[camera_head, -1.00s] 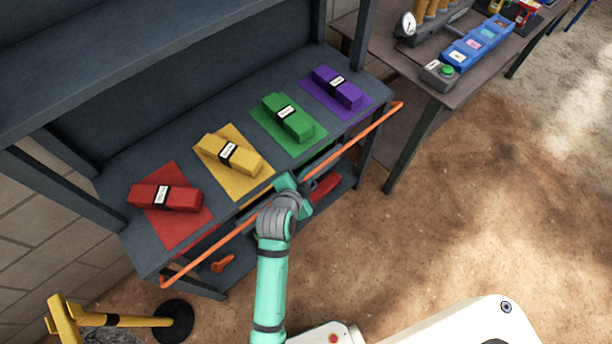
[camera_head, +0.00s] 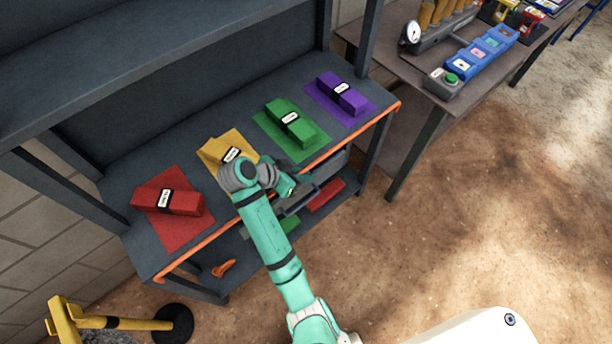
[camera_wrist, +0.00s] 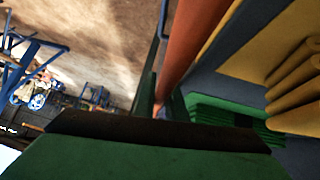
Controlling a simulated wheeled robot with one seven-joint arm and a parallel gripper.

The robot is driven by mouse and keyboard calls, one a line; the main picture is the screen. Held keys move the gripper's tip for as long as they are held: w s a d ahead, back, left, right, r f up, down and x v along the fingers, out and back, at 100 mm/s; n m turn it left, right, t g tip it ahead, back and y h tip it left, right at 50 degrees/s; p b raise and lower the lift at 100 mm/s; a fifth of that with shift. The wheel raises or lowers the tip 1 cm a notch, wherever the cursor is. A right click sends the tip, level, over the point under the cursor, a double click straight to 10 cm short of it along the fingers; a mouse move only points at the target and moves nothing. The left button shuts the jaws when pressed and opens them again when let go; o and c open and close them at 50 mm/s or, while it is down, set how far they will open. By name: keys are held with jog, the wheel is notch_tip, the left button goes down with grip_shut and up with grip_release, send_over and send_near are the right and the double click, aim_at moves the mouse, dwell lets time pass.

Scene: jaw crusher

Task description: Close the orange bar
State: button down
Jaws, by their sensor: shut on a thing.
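The orange bar (camera_head: 350,138) runs along the front edge of the grey shelf (camera_head: 120,215), close against it in the head view. My gripper (camera_head: 287,187) is at the middle of the bar, in front of the shelf, partly hidden by my own arm. In the wrist view the bar (camera_wrist: 190,45) runs down between the green fingers of my gripper (camera_wrist: 165,105), which are shut on it. The held part of the bar is mostly hidden there.
On the shelf lie a red block (camera_head: 167,201), a yellow block (camera_head: 240,148), a green block (camera_head: 290,123) and a purple block (camera_head: 343,93) on coloured mats. A yellow barrier post (camera_head: 110,321) stands at lower left. A side table (camera_head: 400,75) stands right.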

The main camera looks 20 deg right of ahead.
jog(key=shift+f+g, duration=0.2)
jog(key=shift+g, duration=0.2)
jog(key=c, duration=1.8)
grip_release()
jog(key=shift+w+r, duration=0.1)
jog(key=shift+a, duration=0.1)
